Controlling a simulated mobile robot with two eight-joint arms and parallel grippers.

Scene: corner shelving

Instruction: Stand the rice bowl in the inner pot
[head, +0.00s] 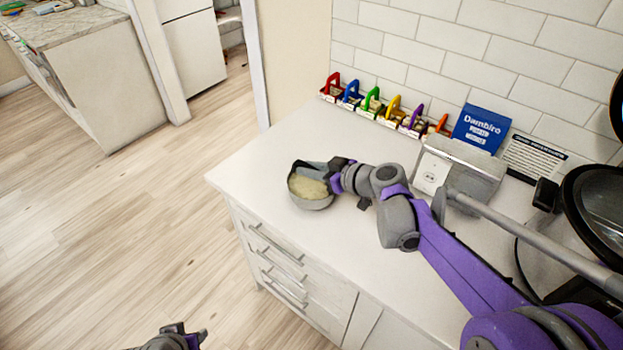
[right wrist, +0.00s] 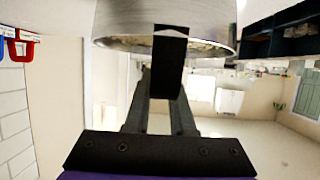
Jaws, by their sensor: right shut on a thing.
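The rice bowl (head: 311,202) is a round grey metal vessel with pale yellowish contents, near the counter's left front part. My right gripper (head: 318,172) is shut on its rim from the right. In the right wrist view the bowl's metal wall (right wrist: 200,20) fills the top, with a dark finger (right wrist: 170,60) across its rim. I cannot tell whether the bowl touches the counter. A round black-rimmed vessel (head: 603,168) at the right edge is cut off; I cannot tell whether it is the inner pot. My left gripper (head: 185,335) is at the bottom edge, apart from everything, its jaws unclear.
On the white counter (head: 270,160), several colour-handled items (head: 372,100) line the tiled wall. The counter left of the bowl is clear; drawers (head: 280,250) face the floor.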

